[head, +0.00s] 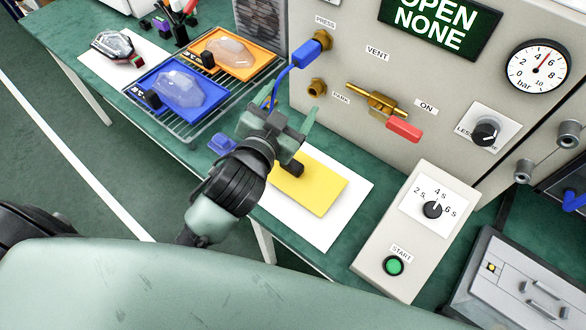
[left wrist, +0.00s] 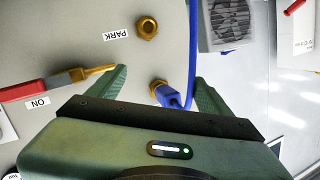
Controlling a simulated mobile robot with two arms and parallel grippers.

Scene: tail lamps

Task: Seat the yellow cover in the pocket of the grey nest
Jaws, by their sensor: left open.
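The yellow cover (head: 322,190) looks like a flat yellow plate with a small black block; it lies on a white sheet (head: 350,185) on the green bench in the head view. My left arm hides its near left edge. I cannot pick out the grey nest with certainty; a grey metal box (head: 520,290) with handles stands at the lower right, and no pocket shows. My left gripper (head: 290,108) is open and empty above and behind the cover, apart from it, facing the panel. In the left wrist view a blue plug (left wrist: 168,97) shows between its fingers, apparently beyond them. My right gripper is out of view.
The grey panel rises close ahead with a brass valve (head: 378,103), red handle (head: 404,130) and blue hose (head: 281,82). Blue (head: 180,125) and orange (head: 258,68) trays with clear lamps stand on a wire rack. A control box (head: 385,255) is right of the sheet.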

